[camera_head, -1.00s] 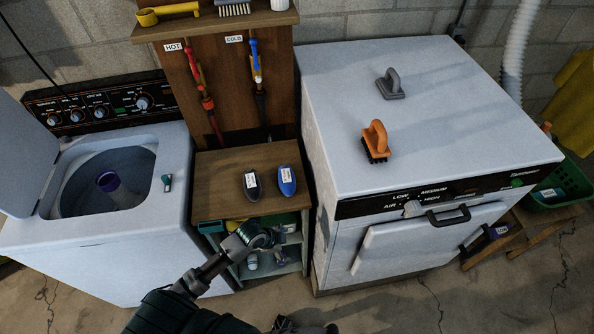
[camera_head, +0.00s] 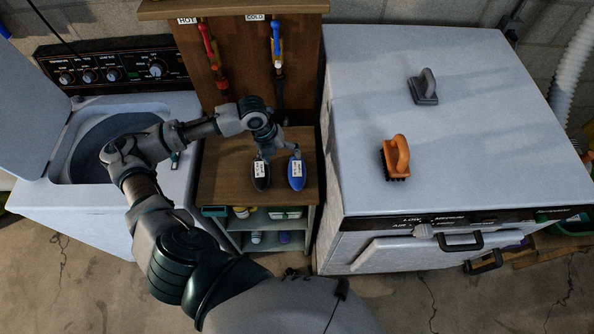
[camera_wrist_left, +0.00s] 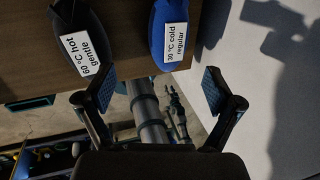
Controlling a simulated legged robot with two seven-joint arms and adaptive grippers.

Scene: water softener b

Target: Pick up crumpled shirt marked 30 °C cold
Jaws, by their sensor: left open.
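The crumpled shirt marked 30 °C cold shows as a small blue bundle (camera_head: 297,174) on the wooden top between the two machines. Its white label, reading "30 °C cold regular", is legible in the left wrist view, where the bundle (camera_wrist_left: 158,45) lies ahead of the fingers at the top. A dark bundle (camera_head: 261,176) labelled "60 °C hot gentle" lies just left of it, also in the left wrist view (camera_wrist_left: 76,22). My left gripper (camera_head: 281,147) is open and empty, just behind the two bundles in the head view. My right gripper is not seen.
The open washer (camera_head: 95,145) stands left and the white dryer (camera_head: 430,140) right, close beside the wooden top (camera_head: 230,180). An orange brush (camera_head: 397,158) and a grey brush (camera_head: 424,87) sit on the dryer. Hot and cold taps hang on the panel behind.

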